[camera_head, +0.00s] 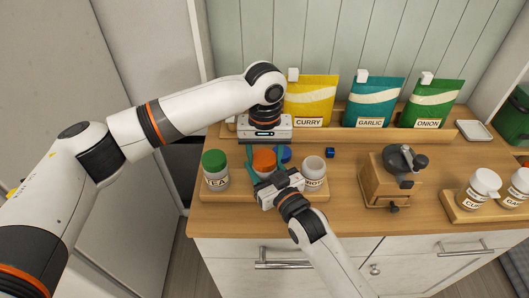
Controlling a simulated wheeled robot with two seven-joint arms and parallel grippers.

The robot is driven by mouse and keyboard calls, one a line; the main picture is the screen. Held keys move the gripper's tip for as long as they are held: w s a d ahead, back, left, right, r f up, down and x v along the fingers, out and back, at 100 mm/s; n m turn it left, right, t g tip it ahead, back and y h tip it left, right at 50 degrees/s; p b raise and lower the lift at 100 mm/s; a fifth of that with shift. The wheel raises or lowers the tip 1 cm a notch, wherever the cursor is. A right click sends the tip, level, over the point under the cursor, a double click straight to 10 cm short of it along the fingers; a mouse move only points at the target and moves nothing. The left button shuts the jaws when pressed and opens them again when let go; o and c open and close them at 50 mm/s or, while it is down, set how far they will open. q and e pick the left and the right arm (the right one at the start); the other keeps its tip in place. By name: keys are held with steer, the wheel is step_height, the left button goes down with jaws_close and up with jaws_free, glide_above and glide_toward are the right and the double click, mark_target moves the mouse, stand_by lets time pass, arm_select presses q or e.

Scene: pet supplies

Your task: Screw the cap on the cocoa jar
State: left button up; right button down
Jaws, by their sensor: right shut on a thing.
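An orange cap (264,160) sits in the middle of the jar row, apparently on a jar whose body and label are hidden by my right gripper. My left gripper (266,149) points down right over this cap; whether its fingers touch the cap is unclear. My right gripper (270,180) reaches in from the front, shut on what seems to be the middle jar. To the right, an uncapped jar (314,171) has a partly covered label. A green-capped TEA jar (215,172) stands at the left. I cannot read a cocoa label.
The jars stand on a wooden tray (231,196). Something blue (285,153) shows behind the orange cap, and a small blue cube (330,152) lies nearby. A coffee grinder (386,180) stands to the right. Curry (311,100), garlic and onion pouches line the back.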

arm_select(q)
steer(key=c, duration=0.5)
arm_select(e)
steer(key=shift+f, duration=0.1)
arm_select(q)
steer(key=m, duration=1.8)
steer(key=shift+a, duration=0.1)
steer(key=o, duration=1.2)
step_height(320, 180, up, 12)
steer(key=shift+f, duration=0.1)
